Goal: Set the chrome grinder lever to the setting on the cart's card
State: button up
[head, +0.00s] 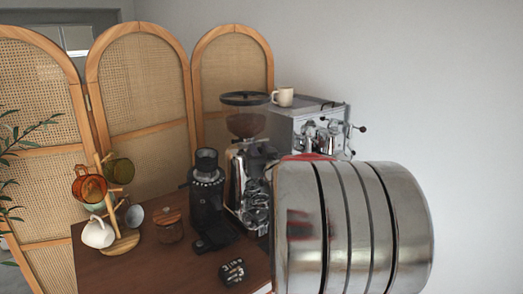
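A chrome grinder (235,180) with a dark-rimmed, brown-tinted hopper (246,124) stands on the wooden cart top (125,272), left of the espresso machine. Its lever is too small to make out, and I cannot tell its setting. A black grinder (205,190) stands just left of it. I cannot make out a card with a setting. A large banded metal cylinder, which looks like my own arm, covers the right foreground and hides the cart there. My gripper does not show.
A silver espresso machine (303,122) with a cream cup (283,97) on top stands behind right. A wooden mug tree (125,240) and a wooden-lidded jar (168,226) stand left. A small black-and-chrome object (232,272) lies near the front. A rattan screen (140,85) stands behind.

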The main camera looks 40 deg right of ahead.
jog(key=shift+o, duration=0.9)
jog(key=shift+s, duration=0.1)
jog(key=v, duration=1.3)
jog(key=shift+s+a, duration=0.2)
jog(key=shift+s, duration=0.1)
